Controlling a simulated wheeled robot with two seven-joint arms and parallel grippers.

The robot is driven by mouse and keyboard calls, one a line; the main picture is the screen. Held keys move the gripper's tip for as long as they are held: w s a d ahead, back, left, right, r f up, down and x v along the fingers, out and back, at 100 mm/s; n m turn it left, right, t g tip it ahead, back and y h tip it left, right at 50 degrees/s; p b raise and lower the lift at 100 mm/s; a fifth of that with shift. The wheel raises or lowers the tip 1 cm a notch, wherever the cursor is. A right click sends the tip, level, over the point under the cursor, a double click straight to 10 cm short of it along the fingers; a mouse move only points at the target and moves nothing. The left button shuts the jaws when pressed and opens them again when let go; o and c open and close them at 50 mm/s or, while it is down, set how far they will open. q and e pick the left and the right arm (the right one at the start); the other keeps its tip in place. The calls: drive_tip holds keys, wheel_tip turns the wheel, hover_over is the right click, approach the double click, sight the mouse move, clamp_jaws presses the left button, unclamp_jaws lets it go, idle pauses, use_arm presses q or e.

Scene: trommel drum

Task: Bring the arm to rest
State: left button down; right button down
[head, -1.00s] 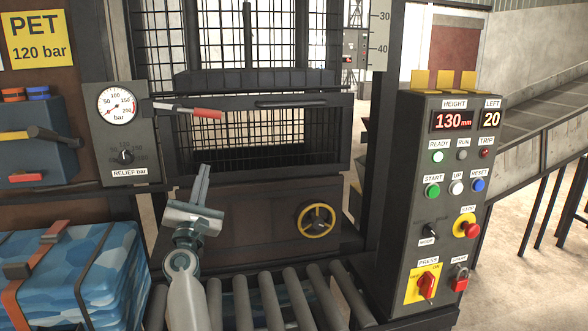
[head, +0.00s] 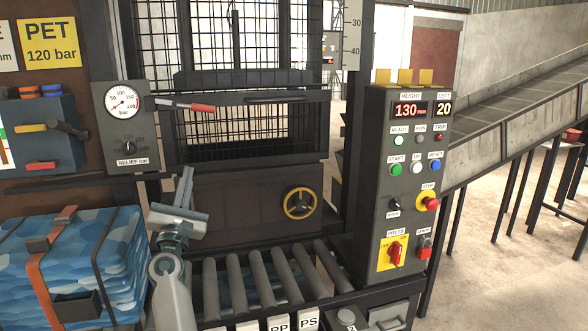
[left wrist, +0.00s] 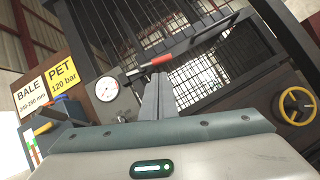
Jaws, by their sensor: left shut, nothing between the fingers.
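My left gripper (head: 185,184) is in front of the baling press, above the roller conveyor (head: 255,278). Its two fingers are together and point up, with nothing between them. In the left wrist view the shut fingers (left wrist: 158,95) show against the press front, below the red-handled lever (left wrist: 162,60). A clear gap to the press cannot be judged there. In the head view the fingers are below the red-handled lever (head: 203,107) and beside the press's lower panel. My right gripper is in neither view.
A control panel (head: 408,185) with buttons and a red switch stands right of the press. A gauge box (head: 125,125) is at the left. A blue strapped bale (head: 75,265) lies at lower left. The yellow handwheel (head: 300,203) sits on the press front.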

use_arm(q)
drive_tip(key=s+d+f+m+g+h, duration=0.2)
drive_tip(key=s+d+f+m+g, duration=0.15)
drive_tip(key=s+f+m, duration=0.65)
drive_tip(key=s+d+f+m+g+h, duration=0.2)
drive_tip(key=s+f+m+g, duration=0.3)
drive_tip(key=f, duration=0.9)
drive_tip(key=s+d+f+m+g+h, duration=0.2)
drive_tip(key=s+d+f+m+g, duration=0.15)
drive_tip(key=s+f+m, duration=0.65)
drive_tip(key=s+a+f+m+g+y, duration=0.25)
drive_tip(key=s+f, duration=0.25)
drive_tip(key=s, duration=0.6)
drive_tip(key=s+a+f+m+g+y, duration=0.1)
drive_tip(key=s+f+m+g, duration=0.3)
drive_tip(key=s, duration=0.6)
drive_tip(key=s+a+f+m+g+y, duration=0.2)
drive_tip(key=s+f, duration=0.4)
drive_tip(key=s, duration=0.5)
drive_tip(key=w+d+f+t+h, duration=0.1)
drive_tip(key=d+f, duration=0.1)
drive_tip(key=f, duration=1.5)
drive_tip(key=w+d+f+t+h, duration=0.1)
drive_tip(key=w+d+f, duration=0.1)
drive_tip(key=f, duration=1.5)
drive_tip(key=shift+d+f, duration=0.2)
drive_tip(key=shift+d, duration=0.4)
drive_tip(key=shift+w+t, duration=0.1)
drive_tip(key=shift+t, duration=0.15)
